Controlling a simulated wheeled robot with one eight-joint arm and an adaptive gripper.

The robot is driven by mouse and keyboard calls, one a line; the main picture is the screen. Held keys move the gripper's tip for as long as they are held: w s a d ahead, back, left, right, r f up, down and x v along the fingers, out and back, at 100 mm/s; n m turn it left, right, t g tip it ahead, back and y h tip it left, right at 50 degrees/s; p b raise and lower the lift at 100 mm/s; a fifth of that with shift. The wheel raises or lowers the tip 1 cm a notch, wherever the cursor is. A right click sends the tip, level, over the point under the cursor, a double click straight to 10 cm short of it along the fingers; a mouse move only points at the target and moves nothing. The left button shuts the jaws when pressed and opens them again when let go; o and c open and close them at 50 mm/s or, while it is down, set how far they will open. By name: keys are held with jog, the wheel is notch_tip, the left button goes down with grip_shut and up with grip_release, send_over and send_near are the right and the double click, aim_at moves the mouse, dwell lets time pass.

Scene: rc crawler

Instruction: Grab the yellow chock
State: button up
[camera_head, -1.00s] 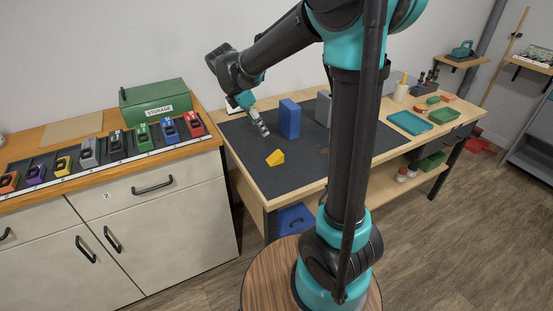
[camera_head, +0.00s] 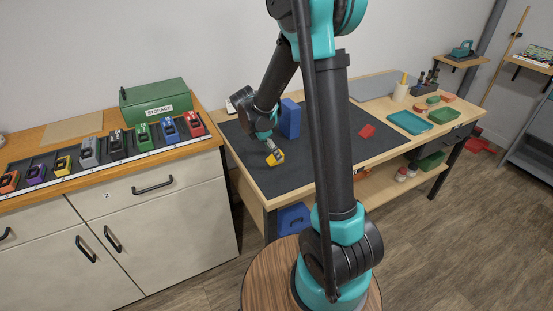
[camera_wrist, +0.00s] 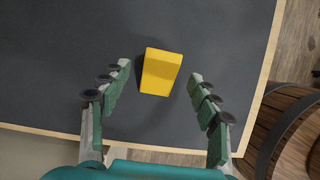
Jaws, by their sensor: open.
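The yellow chock (camera_wrist: 161,72) lies on the dark mat (camera_wrist: 60,60) in the wrist view, just beyond and between my fingertips. In the head view the chock (camera_head: 273,161) is partly hidden by my gripper (camera_head: 274,150), which is right above it. In the wrist view my gripper (camera_wrist: 158,72) is open, one finger to the left and one to the right of the chock, with gaps on both sides. I see no contact.
A blue block (camera_head: 290,118) stands on the mat behind my gripper. A red piece (camera_head: 367,131) lies farther right, near a teal tray (camera_head: 410,122).

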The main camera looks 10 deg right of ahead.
jog(key=shift+x, duration=1.15)
jog(key=c, duration=1.3)
